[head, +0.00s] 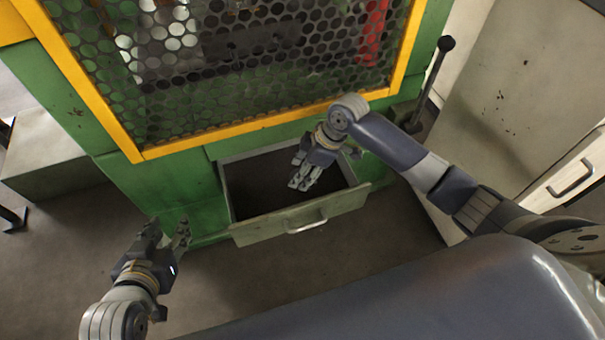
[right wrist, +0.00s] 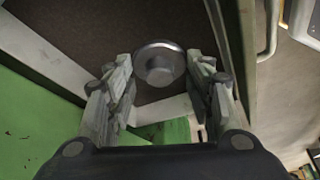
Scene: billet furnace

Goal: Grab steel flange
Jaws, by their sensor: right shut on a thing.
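The steel flange (right wrist: 158,68) is a round, shiny grey disc with a raised hub, seen between my right fingertips in the right wrist view. My right gripper (right wrist: 160,88) is shut on it. In the head view this gripper (head: 300,180) points down into the open drawer (head: 243,236) of the green machine, and the flange cannot be made out there. My left gripper (head: 168,232) is open and empty, low in front of the machine and left of the drawer.
The green machine has a perforated guard (head: 230,60) in a yellow frame above the drawer. A lever (head: 435,75) stands at its right. A pale cabinet (head: 530,95) is farther right. A grey block (head: 40,155) is at left. The drawer walls enclose the right gripper.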

